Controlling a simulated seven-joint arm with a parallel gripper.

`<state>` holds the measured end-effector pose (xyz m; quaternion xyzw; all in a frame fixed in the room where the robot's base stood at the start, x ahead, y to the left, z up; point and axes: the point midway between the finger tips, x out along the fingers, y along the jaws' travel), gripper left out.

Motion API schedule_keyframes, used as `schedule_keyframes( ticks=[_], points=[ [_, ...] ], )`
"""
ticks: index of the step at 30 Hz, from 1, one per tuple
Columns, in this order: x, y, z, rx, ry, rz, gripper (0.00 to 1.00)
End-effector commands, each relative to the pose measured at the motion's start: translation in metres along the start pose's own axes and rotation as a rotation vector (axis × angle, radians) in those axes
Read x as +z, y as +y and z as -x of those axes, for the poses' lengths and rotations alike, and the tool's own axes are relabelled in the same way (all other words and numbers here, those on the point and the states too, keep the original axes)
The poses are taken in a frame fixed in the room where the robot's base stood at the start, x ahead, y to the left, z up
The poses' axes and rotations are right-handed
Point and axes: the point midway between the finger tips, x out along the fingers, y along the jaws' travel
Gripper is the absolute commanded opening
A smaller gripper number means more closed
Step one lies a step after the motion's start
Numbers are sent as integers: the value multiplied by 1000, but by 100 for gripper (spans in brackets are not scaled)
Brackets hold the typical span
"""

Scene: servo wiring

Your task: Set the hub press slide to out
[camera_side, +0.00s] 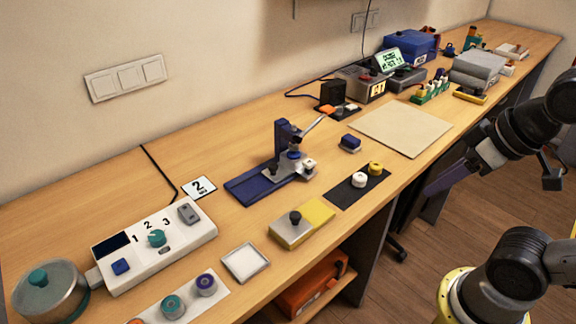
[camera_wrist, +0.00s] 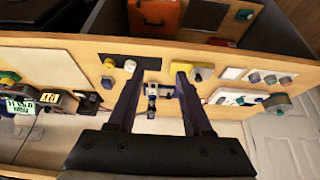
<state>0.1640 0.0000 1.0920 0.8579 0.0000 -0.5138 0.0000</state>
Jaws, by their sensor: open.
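The hub press (camera_side: 284,140) stands mid-table in the side view, with a blue column, a silver lever raised to the upper right and a long blue base (camera_side: 246,187). A silver slide piece with a dark knob (camera_side: 273,169) sits low on the base, in front of the column. How far the slide is out is too small to tell. In the wrist view the press (camera_wrist: 152,92) shows small between my fingers. My gripper (camera_wrist: 158,70) is open and empty. In the side view my gripper (camera_side: 434,188) hangs at the right, beyond the table's front edge, well apart from the press.
A black mat (camera_side: 345,194) with a white and a yellow knob lies right of the press. A yellow-and-silver box (camera_side: 291,232) with a black knob is in front. A white switch panel (camera_side: 180,253) and a pot (camera_side: 52,295) stand left. A beige board (camera_side: 402,128) lies right.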

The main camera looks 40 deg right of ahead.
Motion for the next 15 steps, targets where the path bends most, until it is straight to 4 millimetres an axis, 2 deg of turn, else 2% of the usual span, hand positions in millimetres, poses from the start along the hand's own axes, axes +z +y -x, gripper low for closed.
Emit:
schedule_keyframes(
  ticks=[10,11,12,15],
  points=[
    [0,0,0,0,0,0,50],
    [0,0,0,0,0,0,52],
    [0,0,0,0,0,2,59],
    [5,0,1,0,-25,19,61]
  ],
)
